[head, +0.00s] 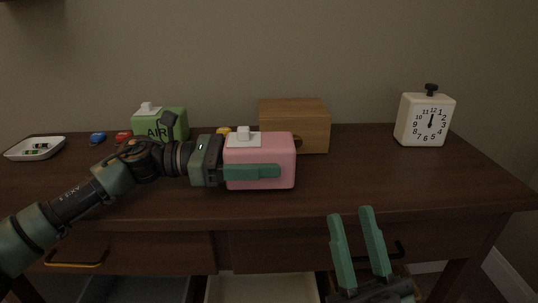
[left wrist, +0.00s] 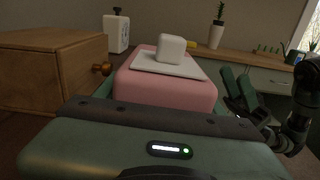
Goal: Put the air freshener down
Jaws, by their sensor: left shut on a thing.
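A pink air freshener (head: 260,148) with a white top plate and white button is held by my left gripper (head: 262,171) over the front of the dark wooden desk (head: 400,178). Its pink body also fills the middle of the left wrist view (left wrist: 168,88). The green fingers are shut along its sides. I cannot tell whether its base touches the desk. A green box marked AIR (head: 158,125), also with a white button, stands behind my left arm, partly hidden. My right gripper (head: 351,212) is open and empty in front of the desk's edge.
A wooden box with a knob (head: 294,125) stands close behind the pink air freshener. A white clock (head: 424,119) stands at the back right. A white dish (head: 36,148) lies far left, near small blue (head: 98,138) and red (head: 123,137) items. The desk's right front is clear.

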